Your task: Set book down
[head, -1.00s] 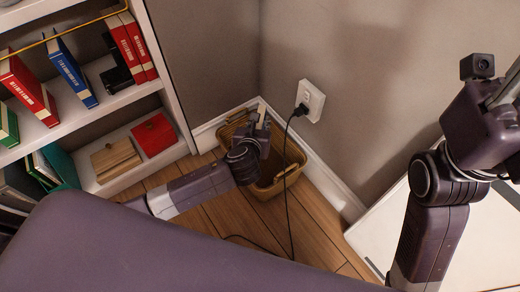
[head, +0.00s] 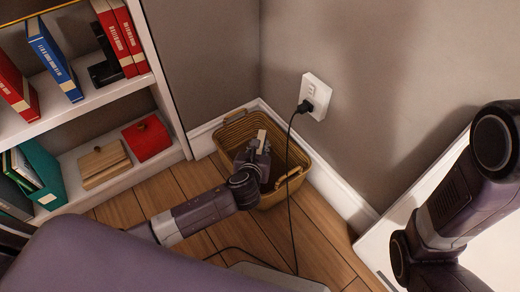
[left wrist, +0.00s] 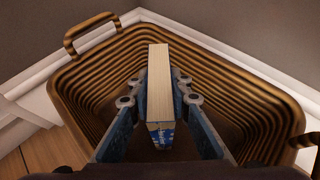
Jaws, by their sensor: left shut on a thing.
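My left gripper (head: 258,148) is shut on a book (left wrist: 159,85), its fingers on both sides of it in the left wrist view. The book stands upright, with pale page edges and some blue with white print at the near end. In the head view only a small pale part of the book (head: 261,136) shows above the gripper. Gripper and book are at the mouth of a brown wicker basket (head: 298,148); it also surrounds them in the left wrist view (left wrist: 85,85). I cannot tell whether the book touches the basket floor. My right gripper is out of view.
The basket stands in the corner between two walls. A black cord runs from a wall outlet (head: 316,96) down past the basket. A white bookcase (head: 112,90) with several books, a red box (head: 147,138) and a wooden box (head: 103,164) is at left.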

